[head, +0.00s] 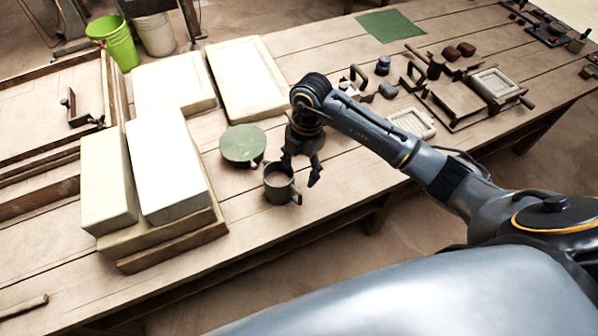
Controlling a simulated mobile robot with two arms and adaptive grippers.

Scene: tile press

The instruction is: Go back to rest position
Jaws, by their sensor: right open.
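My right gripper (302,172) is open above the wooden table, with its fingers pointing down. A dark grey-green mug (277,190) with a handle on its right stands upright right at the gripper. One finger overlaps the mug's back rim in the picture and the other is off to its right. I cannot tell whether either finger touches it. My right arm comes in from the right over the table's front edge. My left gripper is not in view.
Pale slabs (165,175) are stacked on boards at left. Small tools and a press-like frame (455,103) are at right, with a green mat (389,25) behind. Bare planks (335,185) lie right of the mug.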

